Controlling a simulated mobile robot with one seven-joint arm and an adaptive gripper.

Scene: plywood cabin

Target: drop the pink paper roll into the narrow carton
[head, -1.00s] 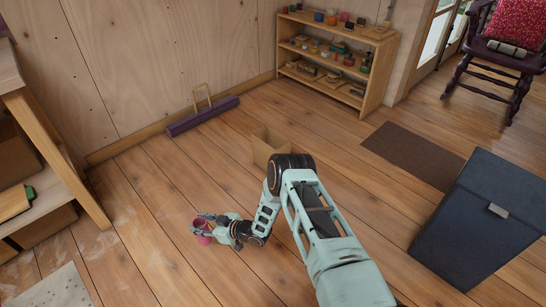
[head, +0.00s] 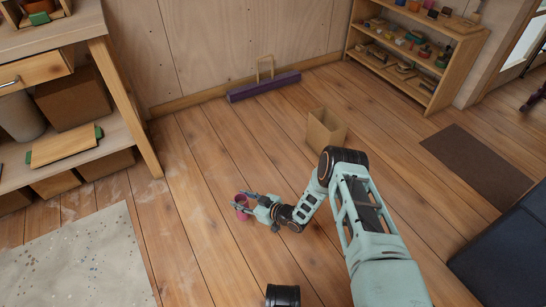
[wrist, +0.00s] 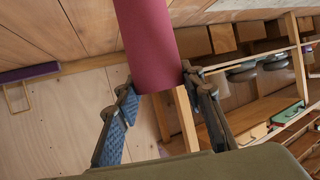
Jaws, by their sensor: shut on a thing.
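The pink paper roll (wrist: 150,45) is held in my gripper (wrist: 160,108), with one finger on each side of it in the wrist view. In the head view the roll (head: 241,203) shows as a small pink ring at the end of my gripper (head: 249,203), above the floor at centre left. The narrow carton (head: 325,131) is a tan, open-topped box standing on the floor, up and to the right of my gripper. The inside bottom of the carton is hidden.
A purple bar with a wooden handle (head: 264,88) lies by the back wall. A workbench (head: 125,105) stands at left, a shelf (head: 430,75) at back right. A speckled mat (head: 75,265) and a brown mat (head: 475,163) lie on the floor. The planks between gripper and carton look clear.

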